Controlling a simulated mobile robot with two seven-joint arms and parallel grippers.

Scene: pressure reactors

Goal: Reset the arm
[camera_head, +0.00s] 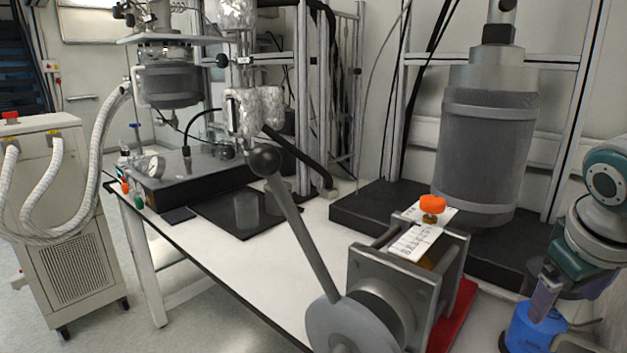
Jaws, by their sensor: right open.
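My right arm comes in at the right edge, with white and teal links. My right gripper (545,293) points down at the lower right, and its fingers show only partly. It is open, close to a blue object (533,331) on the bench; I cannot tell whether they touch. My left gripper is not in view. A grey lever (303,237) with a dark ball knob (264,159) slants up and left from a metal device (386,279) at the front of the bench. The gripper is to the right of this device, apart from it.
A large grey cylindrical reactor (485,150) stands behind the device, which has an orange knob (432,204) on top. The white bench (235,264) is clear left of the lever. A cart with white hoses (62,215) stands at the left.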

